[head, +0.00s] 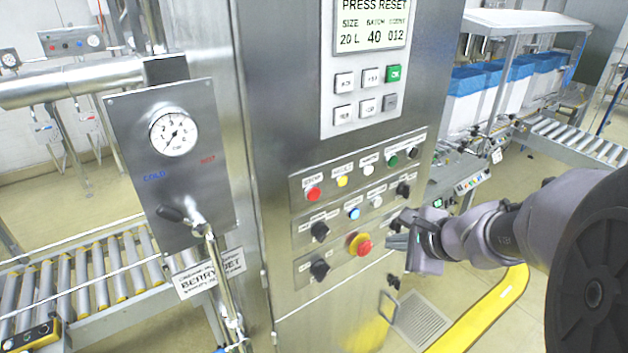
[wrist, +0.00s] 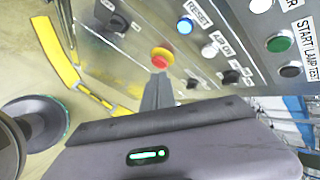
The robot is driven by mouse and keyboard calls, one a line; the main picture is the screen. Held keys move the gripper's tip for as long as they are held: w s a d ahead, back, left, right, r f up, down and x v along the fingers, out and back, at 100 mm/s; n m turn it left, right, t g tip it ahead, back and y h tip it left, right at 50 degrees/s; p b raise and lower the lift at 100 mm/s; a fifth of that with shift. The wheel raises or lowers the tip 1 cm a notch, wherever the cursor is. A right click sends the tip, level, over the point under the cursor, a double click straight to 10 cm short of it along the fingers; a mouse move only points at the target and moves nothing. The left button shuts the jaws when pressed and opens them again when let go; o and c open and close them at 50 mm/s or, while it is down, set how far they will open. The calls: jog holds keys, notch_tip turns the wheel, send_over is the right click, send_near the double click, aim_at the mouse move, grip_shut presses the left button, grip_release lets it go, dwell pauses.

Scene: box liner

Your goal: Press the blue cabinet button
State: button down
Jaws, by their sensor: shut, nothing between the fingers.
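The blue button (head: 353,213) is in the middle row of the steel cabinet's control panel, between a black knob and a white button. In the wrist view the blue button (wrist: 185,26) is at the top, beside a label reading RESET. My gripper (head: 390,241) is shut and empty, to the right of and lower than the blue button, near the red emergency stop (head: 364,247) with its yellow collar. In the wrist view my gripper's fingertips (wrist: 158,80) point toward the panel just below the red emergency stop (wrist: 160,60). I cannot tell the exact gap to the panel.
Black knobs (head: 320,231) and other coloured buttons surround the blue one. A keypad and display (head: 372,24) are above. A gauge plate with a lever (head: 172,135) stands left. Roller conveyors lie on both sides, and a yellow rail (head: 490,310) runs along the floor at right.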

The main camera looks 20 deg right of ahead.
jog(key=w+a+p, duration=0.1)
jog(key=w+a, duration=0.2)
jog(key=w, duration=0.4)
jog(key=shift+w, duration=0.35)
jog(key=shift+w, duration=0.1)
dwell(1.6)
jog(key=shift+w, duration=0.3)
jog(key=shift+w+a, duration=0.2)
jog(key=shift+w, duration=0.15)
dwell(0.6)
jog(key=shift+s, duration=0.15)
jog(key=shift+s+d, duration=0.25)
jog(key=shift+s, duration=0.35)
jog(key=s, duration=0.1)
jog(key=s+d+b, duration=0.1)
jog(key=s, duration=0.2)
jog(key=shift+s+d+b, duration=0.35)
jog(key=shift+s, duration=0.05)
